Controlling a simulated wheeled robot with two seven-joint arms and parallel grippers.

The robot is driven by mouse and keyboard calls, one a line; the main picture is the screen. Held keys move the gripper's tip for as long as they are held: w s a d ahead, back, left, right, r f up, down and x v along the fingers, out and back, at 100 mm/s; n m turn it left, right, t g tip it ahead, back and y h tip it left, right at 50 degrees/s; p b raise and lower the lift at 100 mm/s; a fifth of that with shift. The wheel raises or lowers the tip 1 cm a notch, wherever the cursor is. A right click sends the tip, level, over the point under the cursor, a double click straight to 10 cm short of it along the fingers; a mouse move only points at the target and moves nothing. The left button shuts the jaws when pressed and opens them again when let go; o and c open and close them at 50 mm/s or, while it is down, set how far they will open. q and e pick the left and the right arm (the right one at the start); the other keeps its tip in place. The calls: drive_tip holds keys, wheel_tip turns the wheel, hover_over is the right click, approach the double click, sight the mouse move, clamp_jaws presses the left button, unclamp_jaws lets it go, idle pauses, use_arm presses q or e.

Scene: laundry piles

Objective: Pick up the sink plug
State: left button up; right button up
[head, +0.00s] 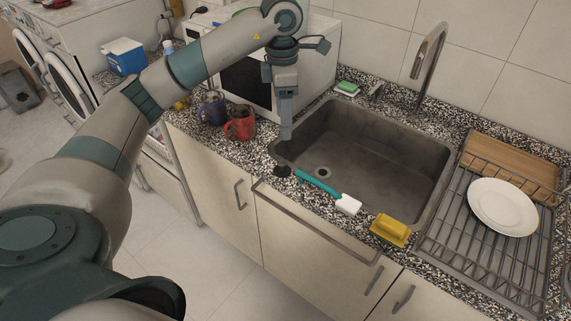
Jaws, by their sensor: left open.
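The sink plug (282,171) is a small black disc with a raised middle. It lies on the speckled counter at the left front corner of the sink (365,165). My left gripper (286,136) points down above the plug, over the sink's left rim. It is open, and nothing shows between its fingers. The gap between the fingertips and the plug looks small, but I cannot tell its exact size. My right gripper is not in view.
A teal-handled white brush (330,193) lies right of the plug along the front edge, with a yellow sponge (390,230) beyond it. Red (240,123) and blue (212,108) mugs stand close on the left. A dish rack (462,232) holds a white plate (502,207).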

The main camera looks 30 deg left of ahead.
use_arm(q)
drive_tip(key=shift+a+r, duration=0.2)
drive_tip(key=shift+a, duration=0.1)
drive_tip(key=p, duration=0.4)
hover_over(282, 164)
wheel_tip(282, 164, down, 12)
drive_tip(key=shift+r, duration=0.15)
drive_tip(key=shift+w+f, duration=0.1)
drive_tip(key=shift+f, duration=0.2)
